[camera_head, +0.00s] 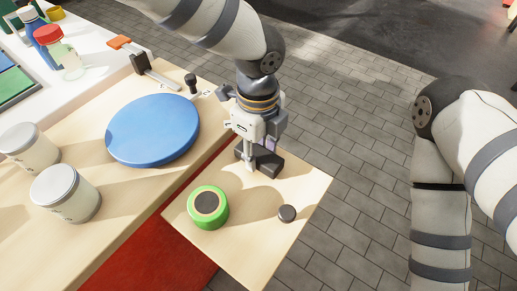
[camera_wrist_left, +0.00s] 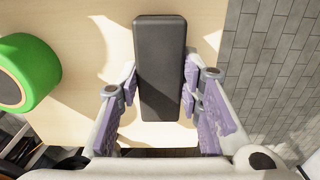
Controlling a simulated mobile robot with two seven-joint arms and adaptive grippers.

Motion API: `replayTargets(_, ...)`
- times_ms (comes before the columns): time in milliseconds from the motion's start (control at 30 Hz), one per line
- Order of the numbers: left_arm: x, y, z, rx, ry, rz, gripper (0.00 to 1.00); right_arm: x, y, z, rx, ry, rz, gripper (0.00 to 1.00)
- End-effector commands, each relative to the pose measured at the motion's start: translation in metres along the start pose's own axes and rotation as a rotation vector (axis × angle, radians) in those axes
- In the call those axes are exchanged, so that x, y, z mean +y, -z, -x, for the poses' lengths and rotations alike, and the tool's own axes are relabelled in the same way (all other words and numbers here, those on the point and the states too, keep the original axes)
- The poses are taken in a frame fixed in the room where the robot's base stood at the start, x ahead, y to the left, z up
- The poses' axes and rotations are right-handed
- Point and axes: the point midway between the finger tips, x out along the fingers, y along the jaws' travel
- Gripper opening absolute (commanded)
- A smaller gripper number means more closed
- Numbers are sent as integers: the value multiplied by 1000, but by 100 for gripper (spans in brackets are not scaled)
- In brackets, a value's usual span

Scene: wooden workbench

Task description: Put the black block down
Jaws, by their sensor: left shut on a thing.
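The black block (camera_head: 268,163) is at the far end of the light wooden board in the head view, partly hidden by my left gripper (camera_head: 251,165). In the left wrist view the black block (camera_wrist_left: 161,60) is a long dark bar between the two purple-padded fingers of my left gripper (camera_wrist_left: 160,88). The fingers are shut on its sides. The block is at or very close to the board's surface; I cannot tell whether it touches. My right gripper is out of view; only my right arm shows at the right.
A blue round disc (camera_head: 153,130) and two white-lidded jars (camera_head: 66,194) are on the bench to the left. Grey floor lies beyond the board's right edge.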

Motion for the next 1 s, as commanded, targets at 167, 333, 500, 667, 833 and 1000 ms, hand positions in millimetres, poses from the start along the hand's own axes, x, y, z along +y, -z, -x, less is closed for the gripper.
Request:
replayTargets(167,0,0,-3,0,-1,1,44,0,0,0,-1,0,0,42)
replayTargets(333,0,0,-2,0,0,1,53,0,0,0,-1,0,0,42)
replayTargets(500,0,0,-1,0,0,1,53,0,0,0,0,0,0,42)
replayTargets(667,-1,-1,28,-3,7,3,53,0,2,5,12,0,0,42)
replayTargets(833,-1,-1,77,-4,8,3,53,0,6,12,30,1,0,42)
replayTargets(1000,-1,0,110,-1,3,3,53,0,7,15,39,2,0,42)
